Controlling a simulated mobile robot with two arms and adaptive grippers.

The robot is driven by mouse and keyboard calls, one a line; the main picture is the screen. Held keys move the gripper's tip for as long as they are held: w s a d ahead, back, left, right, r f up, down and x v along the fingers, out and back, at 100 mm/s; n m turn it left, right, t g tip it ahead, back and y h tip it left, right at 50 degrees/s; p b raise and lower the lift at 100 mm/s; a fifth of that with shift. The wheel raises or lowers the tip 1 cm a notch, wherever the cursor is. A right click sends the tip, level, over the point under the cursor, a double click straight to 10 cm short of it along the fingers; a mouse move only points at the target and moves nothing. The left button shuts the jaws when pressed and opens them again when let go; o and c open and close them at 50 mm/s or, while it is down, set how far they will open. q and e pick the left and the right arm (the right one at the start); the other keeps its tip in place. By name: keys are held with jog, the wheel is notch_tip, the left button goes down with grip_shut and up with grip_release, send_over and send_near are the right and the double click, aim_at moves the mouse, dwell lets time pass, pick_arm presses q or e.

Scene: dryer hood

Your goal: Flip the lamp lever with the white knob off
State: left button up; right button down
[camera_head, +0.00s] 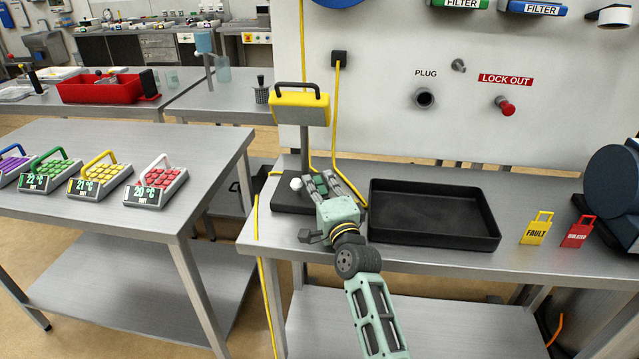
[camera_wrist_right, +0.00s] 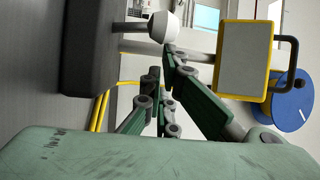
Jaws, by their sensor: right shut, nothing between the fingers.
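The lamp (camera_head: 300,108) has a yellow head with a black handle and stands on a post above a dark base (camera_head: 287,204) on the right-hand table. The lever's white knob (camera_head: 296,184) is at the base, just left of my right gripper (camera_head: 318,182). In the right wrist view the white knob (camera_wrist_right: 163,27) is at the top, beside my shut, empty fingers (camera_wrist_right: 160,75); whether they touch it I cannot tell. The lamp head (camera_wrist_right: 243,60) shows there too. My left gripper is out of view.
A black tray (camera_head: 433,240) lies right of my right arm. A yellow FAULT tag (camera_head: 537,228) and a red tag (camera_head: 578,232) stand further right. A yellow cable (camera_head: 337,120) hangs behind the lamp. The left table (camera_head: 100,222) holds several keypad boxes.

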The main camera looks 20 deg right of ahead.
jog(key=s, duration=0.4)
jog(key=s+a+f, duration=0.1)
jog(key=s, duration=0.6)
jog(key=shift+s+a+f, duration=0.25)
jog(key=shift+s+f, duration=0.1)
jog(key=shift+s, duration=0.05)
